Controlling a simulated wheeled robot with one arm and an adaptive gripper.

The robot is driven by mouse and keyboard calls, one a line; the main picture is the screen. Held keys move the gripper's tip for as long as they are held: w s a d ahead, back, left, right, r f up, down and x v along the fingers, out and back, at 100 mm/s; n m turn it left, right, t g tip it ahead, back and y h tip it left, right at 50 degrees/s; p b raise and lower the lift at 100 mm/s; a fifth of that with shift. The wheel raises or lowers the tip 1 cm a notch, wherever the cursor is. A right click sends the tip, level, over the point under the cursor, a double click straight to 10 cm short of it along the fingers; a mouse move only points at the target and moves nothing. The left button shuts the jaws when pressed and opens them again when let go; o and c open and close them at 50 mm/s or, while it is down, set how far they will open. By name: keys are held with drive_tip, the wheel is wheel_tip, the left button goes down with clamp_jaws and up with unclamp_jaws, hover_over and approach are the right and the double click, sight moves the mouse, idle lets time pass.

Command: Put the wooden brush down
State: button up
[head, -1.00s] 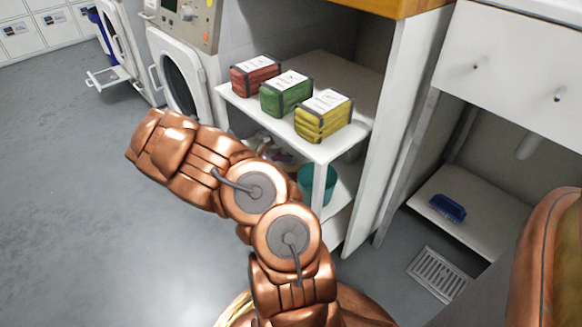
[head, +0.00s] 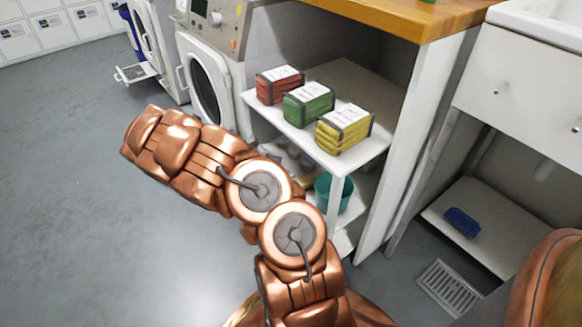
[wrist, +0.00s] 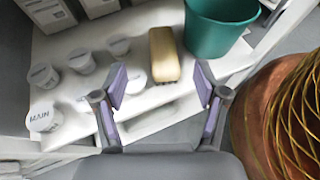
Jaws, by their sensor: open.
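The wooden brush (wrist: 164,55) is a tan block lying on a white lower shelf (wrist: 150,17) in the wrist view. A few dark bristles show at its left edge. My gripper (wrist: 160,82) is open, with its two purple-grey pads apart. The brush lies just beyond the fingertips, in line with the gap between them, and neither pad seems to touch it. In the head view my copper arm hides the gripper, and only a small tan patch that may be the brush shows beside the arm.
A teal bucket (wrist: 218,28) stands close right of the brush. Several white labelled tubs (wrist: 79,60) stand to its left. Red, green and yellow bundles (head: 344,129) sit on the shelf above. A blue object (head: 462,222) lies on a low shelf at right. Open floor (head: 70,160) is at left.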

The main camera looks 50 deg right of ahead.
drive_tip(key=s+a+r+m+y, duration=0.4)
drive_tip(key=s+a+r+m, duration=0.3)
drive_tip(key=a+r, duration=0.35)
drive_tip(key=s+a+r+m+t+y, duration=0.1)
drive_tip(key=s+a, duration=0.3)
drive_tip(key=a, duration=0.4)
drive_tip(key=s+a+r+m+t+y, duration=0.1)
drive_tip(key=s+a+t+y, duration=0.1)
drive_tip(key=s+a, duration=0.3)
drive_tip(key=s+a+r+m+t+y, duration=0.1)
drive_tip(key=s+a+t+y, duration=0.1)
drive_tip(key=a, duration=0.9)
drive_tip(key=shift+s+r+y, duration=0.2)
drive_tip(key=shift+s+y, duration=0.7)
drive_tip(key=shift+s, duration=0.25)
